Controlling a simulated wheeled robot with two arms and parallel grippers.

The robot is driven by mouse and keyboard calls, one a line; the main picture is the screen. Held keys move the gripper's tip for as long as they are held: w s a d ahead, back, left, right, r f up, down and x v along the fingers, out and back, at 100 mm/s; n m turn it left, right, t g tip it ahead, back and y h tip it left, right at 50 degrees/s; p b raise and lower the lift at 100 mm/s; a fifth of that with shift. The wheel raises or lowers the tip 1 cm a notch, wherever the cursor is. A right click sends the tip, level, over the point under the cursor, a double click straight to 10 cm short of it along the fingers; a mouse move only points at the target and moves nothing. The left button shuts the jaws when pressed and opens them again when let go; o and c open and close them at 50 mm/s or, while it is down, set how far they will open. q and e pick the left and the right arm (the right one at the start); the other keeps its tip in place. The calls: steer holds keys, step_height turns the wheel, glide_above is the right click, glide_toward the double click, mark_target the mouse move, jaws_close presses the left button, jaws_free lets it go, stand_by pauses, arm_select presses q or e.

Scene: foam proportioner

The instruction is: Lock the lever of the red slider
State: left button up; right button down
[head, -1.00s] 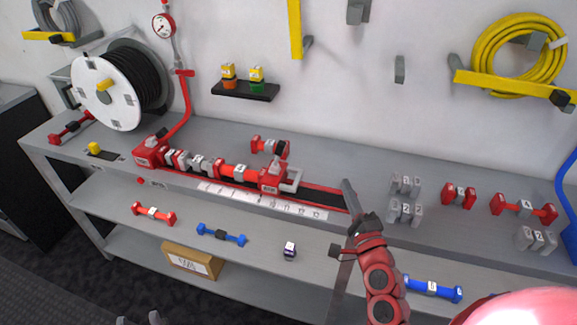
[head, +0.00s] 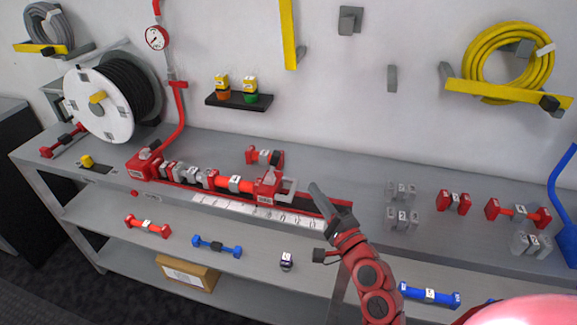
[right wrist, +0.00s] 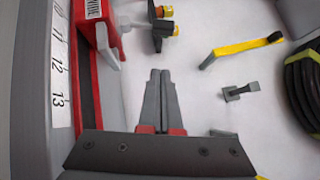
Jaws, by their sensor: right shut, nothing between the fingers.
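The red slider (head: 267,183) sits on the dark rail at the right end of a row of red and grey fittings. Its light grey lever (head: 287,191) sticks out on its right side. In the right wrist view the red slider (right wrist: 96,24) shows at the upper left, with the lever (right wrist: 108,47) beside it. My right gripper (head: 314,187) is shut and empty, just right of the lever and apart from it. Its closed fingers show in the right wrist view (right wrist: 160,74). My left gripper is out of view.
A numbered white ruler strip (head: 258,212) runs along the bench front. A small red and dark fitting (head: 265,157) lies behind the slider. Grey blocks (head: 402,218) and red fittings (head: 453,202) stand to the right. A hose reel (head: 100,103) is at the left.

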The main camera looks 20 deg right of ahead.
mark_target(274, 166)
steer(key=w+a+p, duration=0.1)
steer(key=w, duration=0.1)
steer(key=w+a+r+p, duration=0.1)
steer(key=w, duration=0.2)
steer(key=w+a+r+p, duration=0.1)
steer(key=w, duration=0.1)
steer(key=shift+w+a+r, duration=0.15)
steer(key=shift+w+a, duration=0.15)
steer(key=shift+w, duration=0.1)
steer(key=shift+w+a, duration=0.1)
steer(key=shift+a, duration=0.15)
steer(key=shift+w+a, duration=0.1)
